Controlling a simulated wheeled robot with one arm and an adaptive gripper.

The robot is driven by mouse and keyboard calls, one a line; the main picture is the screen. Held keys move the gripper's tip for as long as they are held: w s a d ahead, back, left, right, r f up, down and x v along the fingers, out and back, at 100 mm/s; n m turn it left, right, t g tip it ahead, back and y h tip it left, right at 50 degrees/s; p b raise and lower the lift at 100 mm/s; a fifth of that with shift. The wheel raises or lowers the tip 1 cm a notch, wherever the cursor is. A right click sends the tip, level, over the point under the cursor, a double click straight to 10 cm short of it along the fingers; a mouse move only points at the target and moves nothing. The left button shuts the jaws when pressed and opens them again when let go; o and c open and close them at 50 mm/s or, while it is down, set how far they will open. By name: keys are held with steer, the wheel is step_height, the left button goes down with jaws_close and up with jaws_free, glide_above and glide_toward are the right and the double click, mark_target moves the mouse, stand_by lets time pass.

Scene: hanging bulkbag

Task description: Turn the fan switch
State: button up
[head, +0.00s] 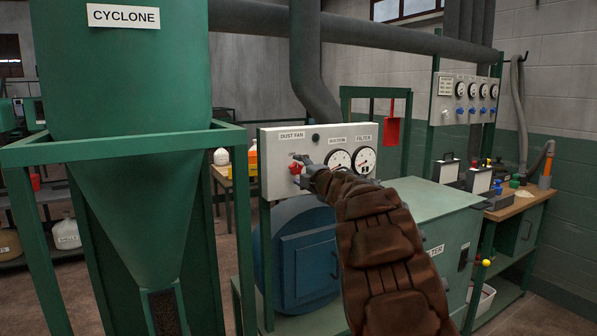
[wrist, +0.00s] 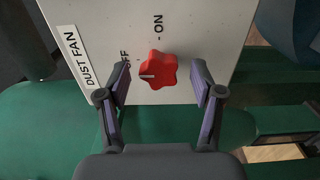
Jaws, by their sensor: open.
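The fan switch is a red star-shaped knob (wrist: 158,70) on a pale panel (wrist: 200,25) marked DUST FAN, with ON and a partly hidden OFF. Its white pointer mark lies on the knob's left side, toward the OFF side. My gripper (wrist: 160,82) is open, with one finger on each side of the knob and a visible gap on both sides. In the head view the red knob (head: 295,168) shows at the panel's left, with my gripper (head: 304,172) right at it. Whether the fingertips touch the panel I cannot tell.
Two round gauges, suction (head: 338,160) and filter (head: 364,159), sit close to the right of my gripper on the same panel. The green cyclone (head: 130,130) and its frame stand at the left. A green cabinet (head: 430,205) and a workbench (head: 515,203) stand at the right.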

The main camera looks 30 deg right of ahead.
steer(key=s, duration=1.1)
stand_by(0.6)
steer(key=s+m+g+h+p, duration=0.45)
steer(key=s+m+h, duration=0.3)
steer(key=m, duration=0.35)
steer(key=s+a+f+m+g+y+p, duration=0.25)
steer(key=s+a+f+m+g, duration=0.2)
steer(key=s+a+f, duration=0.55)
steer(key=s+a+f+m+g+y+p, duration=0.25)
steer(key=s+a+f+g, duration=0.45)
steer(key=s, duration=0.8)
steer(key=s+a+g+y+p, duration=0.2)
steer(key=s+a+g, duration=0.1)
steer(key=s+a, duration=0.7)
steer(key=s, duration=0.4)
steer(key=shift+s+a+r+g, duration=0.2)
steer(key=shift+s+a+g, duration=0.2)
